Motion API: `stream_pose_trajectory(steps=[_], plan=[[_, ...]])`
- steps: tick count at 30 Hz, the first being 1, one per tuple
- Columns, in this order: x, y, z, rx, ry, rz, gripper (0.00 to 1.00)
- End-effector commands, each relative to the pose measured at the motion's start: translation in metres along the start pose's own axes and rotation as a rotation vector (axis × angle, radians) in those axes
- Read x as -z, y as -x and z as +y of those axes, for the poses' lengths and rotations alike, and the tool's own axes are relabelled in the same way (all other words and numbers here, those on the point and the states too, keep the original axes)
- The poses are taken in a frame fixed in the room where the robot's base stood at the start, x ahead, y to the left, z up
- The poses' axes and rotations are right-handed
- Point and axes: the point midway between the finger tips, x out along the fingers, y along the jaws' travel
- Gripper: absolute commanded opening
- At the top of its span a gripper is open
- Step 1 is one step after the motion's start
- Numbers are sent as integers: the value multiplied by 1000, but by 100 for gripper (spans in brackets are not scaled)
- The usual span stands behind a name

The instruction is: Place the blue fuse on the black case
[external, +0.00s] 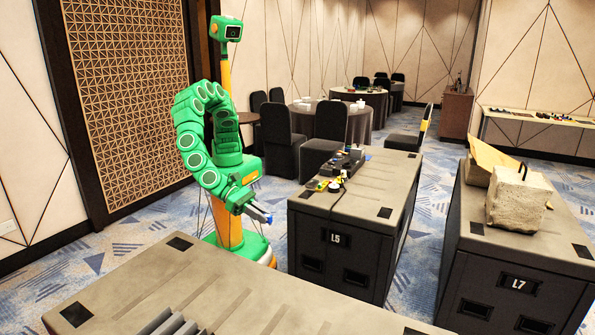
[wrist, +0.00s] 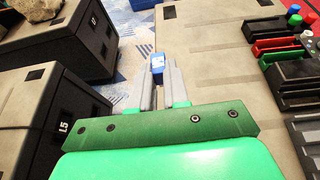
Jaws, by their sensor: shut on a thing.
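My gripper (external: 258,213) is shut on the blue fuse (wrist: 157,62), which shows between the fingertips (wrist: 159,78) in the wrist view. In the external view the fuse is a small blue tip (external: 268,219), held in the air between the L5 case and the front case. The black case marked L5 (external: 325,222) stands right of my gripper, with a grey top; its side shows at left in the wrist view (wrist: 75,125). Other black cases are the one marked L7 (external: 515,255) and the front one (external: 240,285). Which one the task means I cannot tell.
Small parts and dark bins (external: 345,162) lie on the L5 case. A concrete block (external: 518,200) sits on the L7 case. In the wrist view, red (wrist: 264,48) and black bins stand on a case top at right; its left part is clear. Chairs and tables stand behind.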

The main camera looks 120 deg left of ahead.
Motion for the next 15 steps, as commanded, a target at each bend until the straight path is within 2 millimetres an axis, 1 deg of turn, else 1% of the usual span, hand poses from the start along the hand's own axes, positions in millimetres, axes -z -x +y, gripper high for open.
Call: stream_pose_trajectory(steps=[1, 5, 6, 8, 11, 12, 15], plan=[[-16, -10, 16, -10, 5, 0, 0], [-55, -32, 56, -25, 14, -4, 0], [-66, -38, 69, -30, 17, -3, 0], [-79, -48, 90, -38, 19, -1, 0], [-103, -60, 127, -55, 24, -2, 0], [-112, -64, 142, -63, 27, -3, 0], [-129, -72, 176, -75, 32, -2, 0]])
